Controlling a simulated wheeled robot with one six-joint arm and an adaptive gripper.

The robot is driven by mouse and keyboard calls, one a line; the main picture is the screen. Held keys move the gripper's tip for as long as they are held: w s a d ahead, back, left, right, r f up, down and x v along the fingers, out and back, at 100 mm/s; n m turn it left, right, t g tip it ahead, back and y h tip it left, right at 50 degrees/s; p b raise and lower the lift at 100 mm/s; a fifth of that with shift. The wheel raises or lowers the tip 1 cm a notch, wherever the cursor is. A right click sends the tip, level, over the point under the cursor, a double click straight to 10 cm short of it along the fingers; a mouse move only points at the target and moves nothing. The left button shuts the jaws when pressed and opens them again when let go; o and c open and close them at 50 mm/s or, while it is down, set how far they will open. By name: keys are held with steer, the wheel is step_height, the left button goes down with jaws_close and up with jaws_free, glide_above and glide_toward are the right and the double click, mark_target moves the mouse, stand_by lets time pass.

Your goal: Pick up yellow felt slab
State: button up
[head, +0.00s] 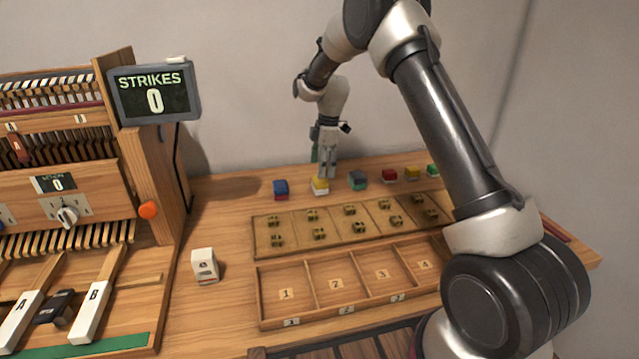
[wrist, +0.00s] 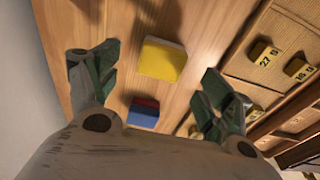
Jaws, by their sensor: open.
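The yellow felt slab (head: 320,184) lies on the wooden table behind the tray of small blocks, with a pale layer showing under its yellow top. In the wrist view the yellow slab (wrist: 162,60) lies flat, ahead of and between my fingers. My gripper (head: 327,176) points down, just above and slightly right of the slab in the head view. In the wrist view my gripper (wrist: 148,82) has its two green-padded fingers spread wide, with nothing between them held. I cannot tell the exact height of the fingertips above the table.
A blue and red slab (head: 281,190) is to the left, also in the wrist view (wrist: 144,112). A teal slab (head: 358,180) is to the right, then red (head: 389,175) and yellow ones. The block tray (head: 290,213) and numbered tray (head: 262,300) lie in front.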

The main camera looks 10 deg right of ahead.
mark_target(320, 182)
steer(key=f, duration=0.4)
steer(key=shift+s+a, duration=0.1)
steer(key=shift+a, duration=0.25)
steer(key=c, duration=0.9)
steer(key=shift+o, duration=0.2)
